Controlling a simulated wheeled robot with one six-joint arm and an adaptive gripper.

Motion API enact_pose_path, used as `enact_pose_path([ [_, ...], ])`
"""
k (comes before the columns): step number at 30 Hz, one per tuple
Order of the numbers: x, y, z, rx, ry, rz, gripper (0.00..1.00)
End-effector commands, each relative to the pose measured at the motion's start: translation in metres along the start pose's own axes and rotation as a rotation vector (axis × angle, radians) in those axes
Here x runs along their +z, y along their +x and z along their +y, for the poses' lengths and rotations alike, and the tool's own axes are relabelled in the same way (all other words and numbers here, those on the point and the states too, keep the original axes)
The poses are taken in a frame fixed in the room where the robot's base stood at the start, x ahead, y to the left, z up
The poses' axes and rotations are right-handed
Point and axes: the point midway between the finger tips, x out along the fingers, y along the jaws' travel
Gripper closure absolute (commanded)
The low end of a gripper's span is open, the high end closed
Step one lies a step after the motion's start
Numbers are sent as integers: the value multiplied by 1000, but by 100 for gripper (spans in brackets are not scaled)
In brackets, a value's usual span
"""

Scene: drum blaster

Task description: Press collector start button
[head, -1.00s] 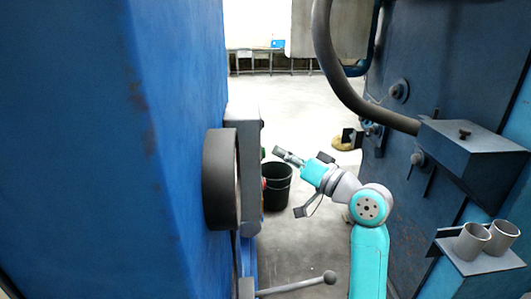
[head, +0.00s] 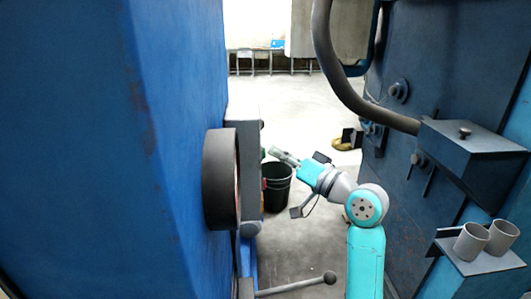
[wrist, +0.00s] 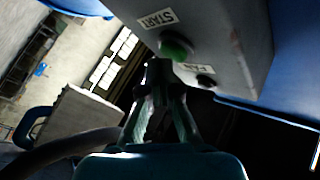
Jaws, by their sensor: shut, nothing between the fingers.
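In the wrist view, a grey control box (wrist: 225,35) carries a green button (wrist: 176,46) beside a white START label (wrist: 157,19). A second, dark button (wrist: 206,81) with its own small label (wrist: 190,68) sits lower on the same face. My gripper (wrist: 159,68) is shut and empty, its tips just below the green button in the picture; I cannot tell whether they touch it. In the head view, my gripper (head: 274,152) points left at the side of the grey box (head: 246,125), whose button face is mostly turned away.
A blue machine wall (head: 170,90) with a dark round wheel (head: 219,180) stands at left. A lever with a ball end (head: 330,278) juts out low. A black bucket (head: 277,190) stands behind my arm. Dark machinery with a hose (head: 345,95) stands at right.

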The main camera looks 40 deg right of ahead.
Motion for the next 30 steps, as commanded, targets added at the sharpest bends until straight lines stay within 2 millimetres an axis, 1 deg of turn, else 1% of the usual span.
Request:
enact_pose_path([
  [30,5,6,-5,-1,1,-1,100],
])
